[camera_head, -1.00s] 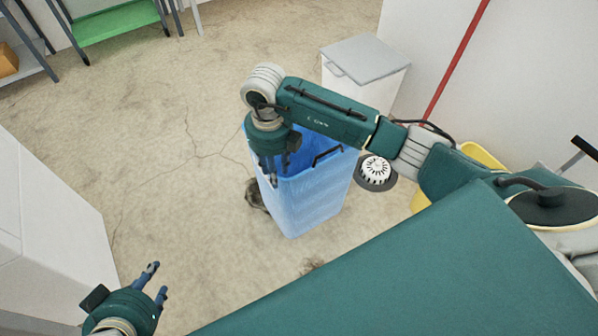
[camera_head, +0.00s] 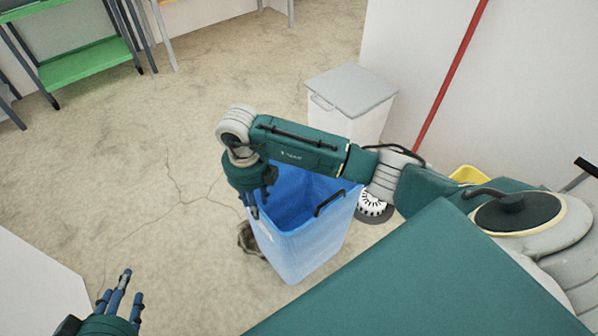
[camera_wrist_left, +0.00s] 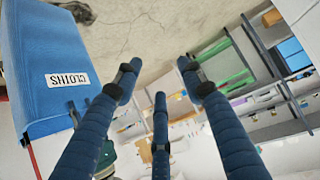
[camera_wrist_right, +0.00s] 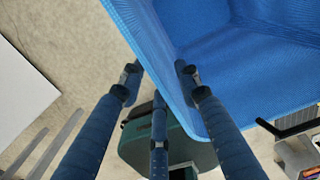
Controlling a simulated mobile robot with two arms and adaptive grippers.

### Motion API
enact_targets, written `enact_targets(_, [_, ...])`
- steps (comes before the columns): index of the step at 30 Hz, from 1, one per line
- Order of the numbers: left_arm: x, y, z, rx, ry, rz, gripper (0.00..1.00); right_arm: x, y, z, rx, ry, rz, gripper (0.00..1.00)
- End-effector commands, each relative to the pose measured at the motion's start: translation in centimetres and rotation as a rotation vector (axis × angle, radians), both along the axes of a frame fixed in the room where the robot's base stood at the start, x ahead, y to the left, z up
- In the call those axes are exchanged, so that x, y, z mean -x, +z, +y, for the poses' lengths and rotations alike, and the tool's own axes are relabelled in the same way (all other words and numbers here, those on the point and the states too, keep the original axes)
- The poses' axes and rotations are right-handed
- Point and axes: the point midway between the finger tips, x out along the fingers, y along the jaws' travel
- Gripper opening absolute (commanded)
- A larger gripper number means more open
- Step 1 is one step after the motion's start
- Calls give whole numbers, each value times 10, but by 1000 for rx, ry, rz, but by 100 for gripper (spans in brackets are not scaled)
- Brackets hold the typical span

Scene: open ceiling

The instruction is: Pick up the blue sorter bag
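The blue sorter bag (camera_head: 310,248) is tall and open-topped, with a black handle on its rim, and stands upright on the floor. My right gripper (camera_head: 262,203) is at its left rim, fingers pointing down. In the right wrist view the fingers (camera_wrist_right: 157,85) are spread, with the bag's wall (camera_wrist_right: 168,70) between them; I cannot tell whether they touch it. My left gripper (camera_head: 120,295) is open and empty at the lower left, apart from the bag. In the left wrist view the bag (camera_wrist_left: 50,60) shows a "CLOTHS" label beside the spread fingers (camera_wrist_left: 155,85).
A white lidded bin (camera_head: 350,100) stands behind the bag, near a red pole (camera_head: 450,80) by the wall. A round black-and-white item (camera_head: 373,205) is right of the bag. A green shelf (camera_head: 85,62) stands at the back left.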

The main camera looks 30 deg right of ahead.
Motion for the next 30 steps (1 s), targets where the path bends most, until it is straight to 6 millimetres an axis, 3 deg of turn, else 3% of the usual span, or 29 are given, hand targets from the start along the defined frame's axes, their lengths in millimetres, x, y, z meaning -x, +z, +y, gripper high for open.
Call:
enact_targets(6, [-24, 28, -10, 36, -11, -152, 40, 0, -26, 0, -1, -1, 0, 33])
enact_targets(14, [-34, 44, -15, 53, -16, -228, 40, 0, -37, 0, 0, -1, 0, 33])
enact_targets(24, [-55, 99, -28, 114, -33, -476, 40, 0, -74, 0, -1, -1, 0, 33])
enact_targets(30, [-58, 115, -30, 130, -36, -541, 40, 0, -81, 0, 0, 0, -1, 33])
